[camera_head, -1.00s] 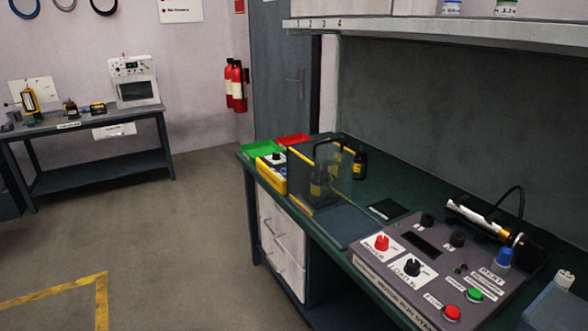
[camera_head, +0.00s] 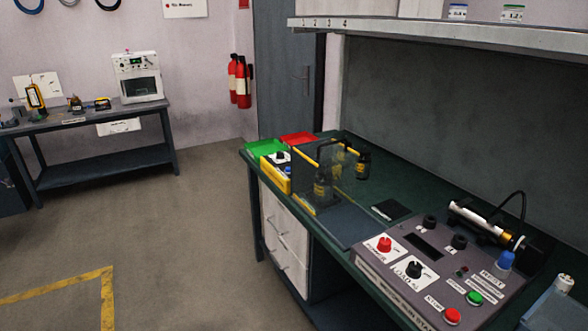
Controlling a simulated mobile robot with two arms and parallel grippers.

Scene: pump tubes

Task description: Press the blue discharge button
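A grey control panel (camera_head: 437,247) lies on the green bench top at the lower right. A blue knob-like button (camera_head: 506,261) stands up at its right side, with a small label in front of it. The panel also carries a green button (camera_head: 474,298), a red button (camera_head: 452,316), a red knob (camera_head: 384,244) and black knobs. A smaller blue spot (camera_head: 288,170) shows on a yellow box farther back. The labels are too small to read surely, so I cannot tell which blue control is the discharge button. Neither of my grippers is in view.
A metal cylinder with a black cable (camera_head: 476,217) lies behind the panel. A clear shield (camera_head: 318,178) and dark bottles (camera_head: 362,164) stand farther back, beside green (camera_head: 267,147) and red (camera_head: 298,139) trays. A shelf (camera_head: 440,29) overhangs the bench. Floor at left is open.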

